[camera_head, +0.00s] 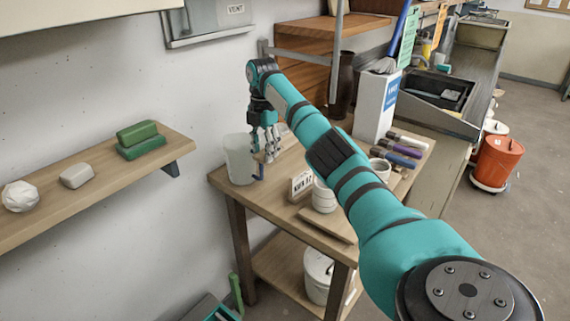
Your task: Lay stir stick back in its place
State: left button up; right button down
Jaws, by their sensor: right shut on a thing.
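My right arm reaches from the lower right across the wooden table (234,188). Its gripper (267,150) points down at the table's back left, close against the right side of a white bucket (238,162). The gripper is shut on a thin thing, likely the stir stick. Most of it is hidden by the fingers. A small blue piece (261,173) shows just below the fingers, but I cannot tell whether it belongs to the stick. I cannot tell whether the held thing touches the bucket or table. My left gripper is out of view.
A white sign (301,184) and stacked white tubs (323,196) stand near my forearm. Several dark-capped markers or tubes (402,151) lie at the table's right. A wall shelf (95,187) holds green blocks (141,140). An orange bucket (498,160) stands on the floor at right.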

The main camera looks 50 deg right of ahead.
jog(key=b, duration=0.2)
send_over(266, 199)
notch_tip(266, 199, down, 6)
notch_tip(266, 199, down, 4)
jog(key=shift+d+r, duration=0.15)
jog(key=shift+r, duration=0.05)
notch_tip(266, 199, down, 6)
jog(key=shift+f+p, duration=0.1)
jog(key=shift+p, duration=0.35)
jog(key=c, duration=1.1)
grip_release()
jog(key=o, duration=0.4)
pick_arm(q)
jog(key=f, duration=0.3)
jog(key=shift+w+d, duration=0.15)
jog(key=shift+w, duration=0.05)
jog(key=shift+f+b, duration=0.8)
pick_arm(e)
notch_tip(266, 199, up, 12)
jog(key=shift+d+r, duration=0.1)
